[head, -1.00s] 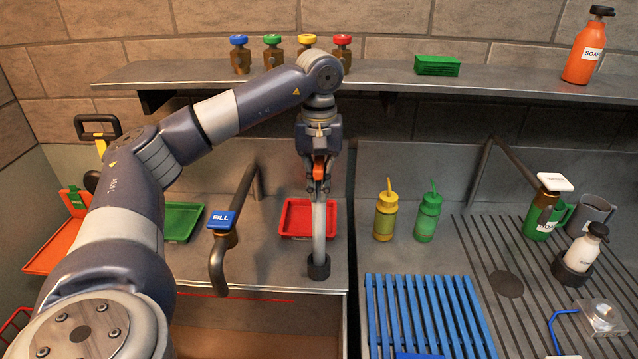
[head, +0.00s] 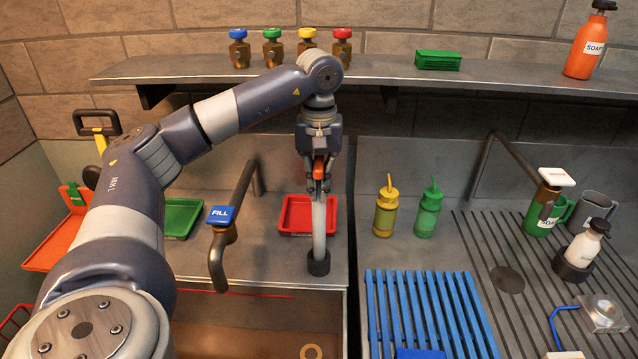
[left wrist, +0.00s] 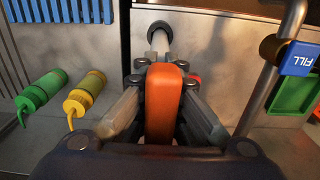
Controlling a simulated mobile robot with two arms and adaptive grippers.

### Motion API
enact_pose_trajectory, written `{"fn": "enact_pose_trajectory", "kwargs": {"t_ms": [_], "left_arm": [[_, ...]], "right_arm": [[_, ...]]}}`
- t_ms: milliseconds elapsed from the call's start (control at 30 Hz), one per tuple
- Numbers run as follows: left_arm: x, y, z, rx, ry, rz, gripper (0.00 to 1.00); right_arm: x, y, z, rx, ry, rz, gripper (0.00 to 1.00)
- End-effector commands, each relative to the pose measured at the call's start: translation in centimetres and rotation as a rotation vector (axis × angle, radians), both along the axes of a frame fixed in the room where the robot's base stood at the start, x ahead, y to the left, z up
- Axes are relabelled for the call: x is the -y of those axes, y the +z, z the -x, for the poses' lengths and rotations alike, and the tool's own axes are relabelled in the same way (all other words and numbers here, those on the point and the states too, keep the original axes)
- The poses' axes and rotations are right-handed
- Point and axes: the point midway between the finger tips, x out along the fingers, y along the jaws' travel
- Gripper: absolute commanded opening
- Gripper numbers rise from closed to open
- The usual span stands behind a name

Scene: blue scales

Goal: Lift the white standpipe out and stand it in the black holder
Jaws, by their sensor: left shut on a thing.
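The white standpipe (head: 319,232) stands upright with its lower end in the black holder (head: 318,263) on the grey ledge by the sink. My left gripper (head: 318,188) is above it, shut on its upper part. In the left wrist view the standpipe (left wrist: 160,50) runs away from between the fingers down to the black holder (left wrist: 158,29). I cannot tell whether the lower end rests on the holder's bottom. My right gripper is not in view.
A red tray (head: 296,231) lies behind and left of the holder. The FILL tap (head: 219,240) stands to the left. Yellow (head: 386,215) and green (head: 428,215) bottles stand to the right. A blue rack (head: 425,310) is at front right. The sink basin (head: 250,343) opens in front.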

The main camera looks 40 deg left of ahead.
Motion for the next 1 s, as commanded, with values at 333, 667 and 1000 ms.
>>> {"fn": "enact_pose_trajectory", "kwargs": {"t_ms": [333,667,1000], "left_arm": [[0.0,-0.7,0.0,0.002,0.000,0.001,0.00],[0.0,-1.4,0.0,0.002,0.000,0.001,0.00],[0.0,-2.0,0.0,0.002,0.000,0.001,0.00]], "right_arm": [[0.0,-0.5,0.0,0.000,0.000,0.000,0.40],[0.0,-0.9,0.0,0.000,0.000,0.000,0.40],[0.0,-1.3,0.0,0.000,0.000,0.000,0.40]]}}
